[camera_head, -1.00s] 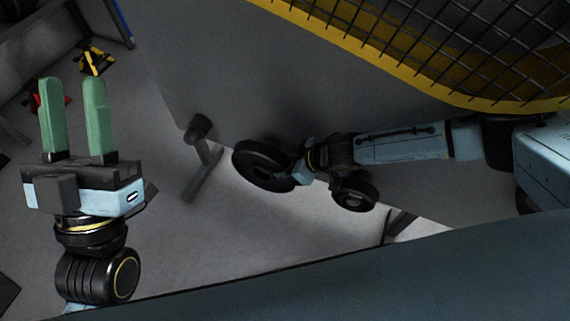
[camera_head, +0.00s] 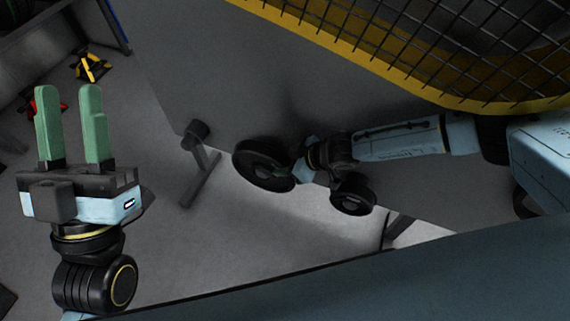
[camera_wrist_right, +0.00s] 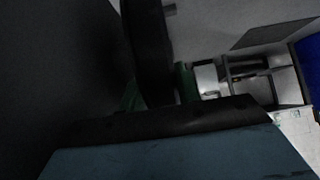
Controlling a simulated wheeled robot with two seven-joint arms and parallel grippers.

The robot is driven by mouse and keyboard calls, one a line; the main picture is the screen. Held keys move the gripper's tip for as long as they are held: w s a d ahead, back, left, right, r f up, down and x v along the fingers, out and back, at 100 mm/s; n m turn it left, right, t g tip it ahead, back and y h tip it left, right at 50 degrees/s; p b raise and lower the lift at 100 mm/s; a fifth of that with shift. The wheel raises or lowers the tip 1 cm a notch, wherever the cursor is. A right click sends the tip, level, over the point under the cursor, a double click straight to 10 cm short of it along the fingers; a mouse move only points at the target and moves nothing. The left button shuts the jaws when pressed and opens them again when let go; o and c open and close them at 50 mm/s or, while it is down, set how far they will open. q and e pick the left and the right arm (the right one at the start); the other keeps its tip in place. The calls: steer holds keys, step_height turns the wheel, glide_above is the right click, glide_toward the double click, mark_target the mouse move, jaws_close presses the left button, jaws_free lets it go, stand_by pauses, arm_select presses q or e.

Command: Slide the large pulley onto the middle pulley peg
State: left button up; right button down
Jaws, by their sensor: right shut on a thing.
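The large pulley (camera_head: 256,160), a black disc with a rim and hub, is in the middle of the head view. My right gripper (camera_head: 288,174) is shut on its right side and holds it in the air, tilted. In the right wrist view the pulley (camera_wrist_right: 150,45) is a dark upright band, with a green finger (camera_wrist_right: 186,82) beside it. My left gripper (camera_head: 67,92) is open and empty at the left of the head view, green fingers pointing up the picture. I cannot make out the middle pulley peg in either view.
A yellow-framed mesh guard (camera_head: 390,60) fills the upper right. Yellow (camera_head: 91,66) and red (camera_head: 45,103) stands are at upper left. A shelf unit (camera_wrist_right: 262,75) shows in the wrist view.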

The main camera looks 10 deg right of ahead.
steer(key=shift+w+d, duration=0.15)
steer(key=shift+w, duration=0.25)
stand_by(0.4)
steer(key=c, duration=1)
jaws_free()
steer(key=shift+o, duration=0.8)
steer(key=shift+s+d+f, duration=0.1)
steer(key=shift+s+f, duration=0.1)
steer(key=shift+f, duration=0.05)
steer(key=shift+o, duration=1.2)
steer(key=shift+r, duration=0.1)
